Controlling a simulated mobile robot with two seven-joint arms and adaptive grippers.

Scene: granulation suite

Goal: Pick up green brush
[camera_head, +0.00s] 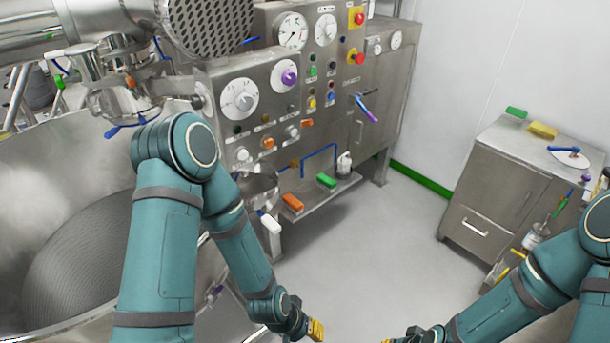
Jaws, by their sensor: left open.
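A green brush-like block (326,181) lies on the low steel shelf under the control panel, between an orange block and a small white bottle. Another green block (516,112) lies on top of the steel cabinet at the right. Bristles cannot be made out on either one, so I cannot tell which is the brush. My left gripper (316,329) is low at the bottom centre, over the floor, open and apart from both. My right gripper (388,341) is mostly cut off by the bottom edge, and its jaw state is unclear.
An orange block (292,202) and white bottle (344,162) share the shelf (318,200). A yellow block (543,130) lies on the cabinet (490,170). A large steel bowl (60,150) fills the left. The grey floor (390,245) between is clear.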

